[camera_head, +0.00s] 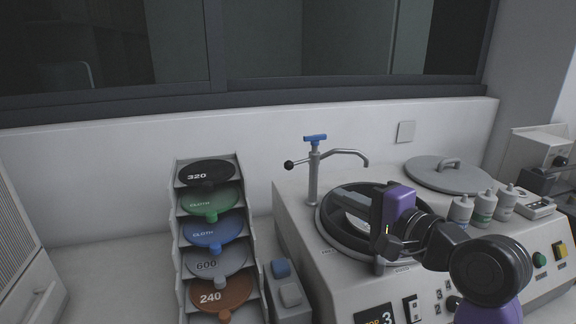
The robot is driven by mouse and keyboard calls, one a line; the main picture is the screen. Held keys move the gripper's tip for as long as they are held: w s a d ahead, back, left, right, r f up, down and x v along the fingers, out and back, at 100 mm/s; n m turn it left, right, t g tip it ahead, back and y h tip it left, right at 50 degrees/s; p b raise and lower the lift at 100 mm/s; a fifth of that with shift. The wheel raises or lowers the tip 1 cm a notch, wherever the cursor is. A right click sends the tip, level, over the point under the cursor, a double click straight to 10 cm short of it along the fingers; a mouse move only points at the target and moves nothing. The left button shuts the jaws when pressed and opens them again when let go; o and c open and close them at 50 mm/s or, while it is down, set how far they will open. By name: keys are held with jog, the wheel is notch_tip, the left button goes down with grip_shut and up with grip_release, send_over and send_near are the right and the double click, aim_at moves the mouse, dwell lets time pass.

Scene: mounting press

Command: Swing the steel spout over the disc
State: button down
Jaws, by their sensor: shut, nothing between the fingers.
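The steel spout (346,152) is a thin tube on an upright post (313,180) at the back left of the grey machine. It reaches right and bends down at its tip, behind the round bowl. A blue cross handle (315,138) tops the post, and a black ball knob (289,165) sticks out on its left. The disc (357,222) shows as a pale surface inside the black-rimmed bowl (326,222); my arm hides much of it. My gripper (381,246) is shut and empty over the bowl's front right part, apart from the spout.
A rack of labelled discs (181,262) stands left of the machine, with a small box with blue and grey tops (285,284) between. A round lid (449,173) and several bottles (483,207) sit on the machine's right. Space above the spout is clear.

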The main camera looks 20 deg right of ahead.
jog(key=p, duration=0.2)
send_near(286, 167)
jog(key=w+f, duration=0.1)
jog(key=w, duration=0.3)
jog(key=shift+x, duration=0.95)
jog(key=shift+r, duration=0.1)
jog(key=shift+w+a+r+m+h+p, duration=0.15)
jog(key=shift+w+a+m+h+p, duration=0.2)
jog(key=shift+p, duration=0.8)
jog(key=shift+w+a+m+t+h+p, duration=0.2)
jog(key=shift+m+h+p, duration=0.2)
jog(key=shift+h+p, duration=0.25)
jog(key=shift+w+a+m+t+h+p, duration=0.15)
jog(key=shift+m+h+p, duration=0.2)
jog(key=shift+h+p, duration=0.2)
jog(key=shift+w+a, duration=0.2)
jog(key=shift+w, duration=0.25)
jog(key=shift+w+a, duration=0.2)
jog(key=shift+w, duration=0.25)
jog(key=shift+f, duration=0.25)
